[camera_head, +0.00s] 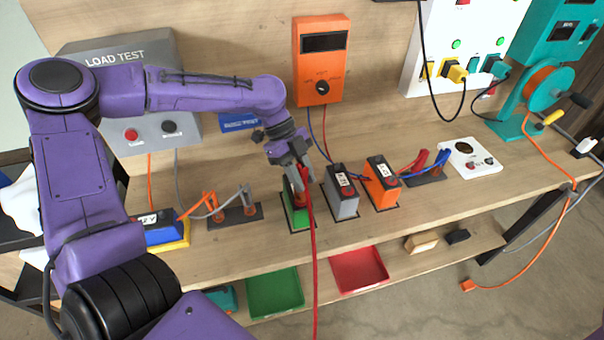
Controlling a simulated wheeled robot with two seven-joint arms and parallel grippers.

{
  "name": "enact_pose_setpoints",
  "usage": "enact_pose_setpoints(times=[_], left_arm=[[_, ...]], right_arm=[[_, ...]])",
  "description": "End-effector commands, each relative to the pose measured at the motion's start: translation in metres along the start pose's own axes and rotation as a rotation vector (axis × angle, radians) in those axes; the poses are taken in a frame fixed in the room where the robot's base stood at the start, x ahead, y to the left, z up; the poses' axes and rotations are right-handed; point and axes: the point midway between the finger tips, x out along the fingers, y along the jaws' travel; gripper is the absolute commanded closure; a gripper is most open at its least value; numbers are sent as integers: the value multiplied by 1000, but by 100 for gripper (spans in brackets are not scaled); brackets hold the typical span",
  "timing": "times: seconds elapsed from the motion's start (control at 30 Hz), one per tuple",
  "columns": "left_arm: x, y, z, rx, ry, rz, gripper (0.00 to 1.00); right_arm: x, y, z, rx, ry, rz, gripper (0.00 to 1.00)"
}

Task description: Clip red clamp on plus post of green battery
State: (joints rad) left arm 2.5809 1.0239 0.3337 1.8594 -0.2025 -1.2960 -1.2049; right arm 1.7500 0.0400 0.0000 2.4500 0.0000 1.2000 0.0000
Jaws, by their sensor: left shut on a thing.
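The green battery (297,217) stands on a dark base on the bench, left of the grey battery. My left gripper (298,167) is shut on the red clamp (303,181) and holds it pointing down over the top of the green battery. A red cable (314,255) hangs from the clamp across the battery's front and past the bench edge. The gripper and clamp hide most of the battery's top, so I cannot tell whether the jaws are around the plus post. My right gripper is not in view.
A grey battery (342,197) and an orange battery (381,186) stand close on the right. A clamp stand (235,215) is on the left. An orange meter (321,62) hangs behind. Green (275,293) and red (360,271) trays lie on the lower shelf.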

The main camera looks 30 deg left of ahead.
Motion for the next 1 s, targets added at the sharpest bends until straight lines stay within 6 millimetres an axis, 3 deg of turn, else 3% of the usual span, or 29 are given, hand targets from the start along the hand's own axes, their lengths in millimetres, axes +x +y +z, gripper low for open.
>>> enact_pose_setpoints(times=[0.43,0.47,0.53,0.57,0.87,1.0], left_arm=[[10,0,6,-1,0,0,100],[10,0,6,-1,0,0,69],[10,0,6,-1,0,0,47],[10,0,6,0,0,0,43],[7,0,6,0,0,-1,43],[-14,-1,7,3,-1,-6,43]], right_arm=[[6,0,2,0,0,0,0],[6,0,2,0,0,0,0],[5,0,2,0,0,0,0],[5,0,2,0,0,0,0],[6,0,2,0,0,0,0],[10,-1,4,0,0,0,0]])
